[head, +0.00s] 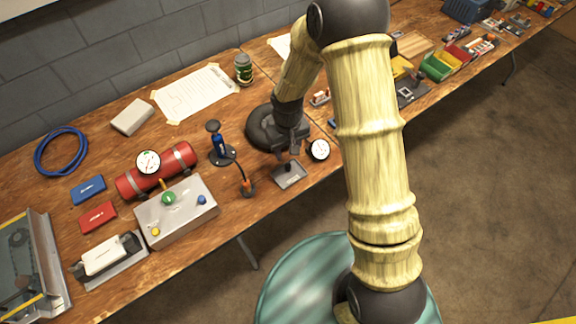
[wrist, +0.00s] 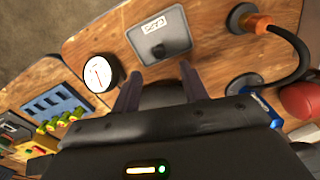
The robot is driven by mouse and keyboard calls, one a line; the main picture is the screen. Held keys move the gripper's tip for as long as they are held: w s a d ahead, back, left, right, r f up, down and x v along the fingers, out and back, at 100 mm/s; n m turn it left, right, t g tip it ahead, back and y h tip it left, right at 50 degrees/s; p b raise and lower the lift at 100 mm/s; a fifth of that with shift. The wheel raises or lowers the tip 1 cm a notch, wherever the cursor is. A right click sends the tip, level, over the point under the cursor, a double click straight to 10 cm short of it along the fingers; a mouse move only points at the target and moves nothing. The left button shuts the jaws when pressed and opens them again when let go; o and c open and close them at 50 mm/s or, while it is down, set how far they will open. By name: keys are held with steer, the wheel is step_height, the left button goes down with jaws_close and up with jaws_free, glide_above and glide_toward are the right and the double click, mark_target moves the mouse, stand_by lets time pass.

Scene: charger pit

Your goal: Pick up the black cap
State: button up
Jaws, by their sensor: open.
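The black cap (wrist: 158,50) looks like a small dark piece on a grey tray (wrist: 178,38) with a white label. In the head view the cap (head: 287,167) shows as a small dark shape on the same tray (head: 291,179), just below my gripper (head: 290,150). In the wrist view my gripper (wrist: 158,72) is open, its two fingers apart and pointing toward the tray. The cap lies ahead of the fingertips, roughly between their lines, and nothing is held. I cannot tell the exact height of the fingertips above the table.
A white dial gauge (wrist: 98,72) lies beside the tray. A black-and-orange cable (wrist: 285,40) stands on the tray's other side. A grey button box (head: 178,213) and a red cylinder (head: 158,171) stand to the left.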

mark_target(288, 165)
steer(key=shift+f, duration=1)
steer(key=shift+w+f+p, duration=0.1)
steer(key=shift+f+p, duration=0.3)
steer(key=shift+f, duration=2.2)
jaws_close()
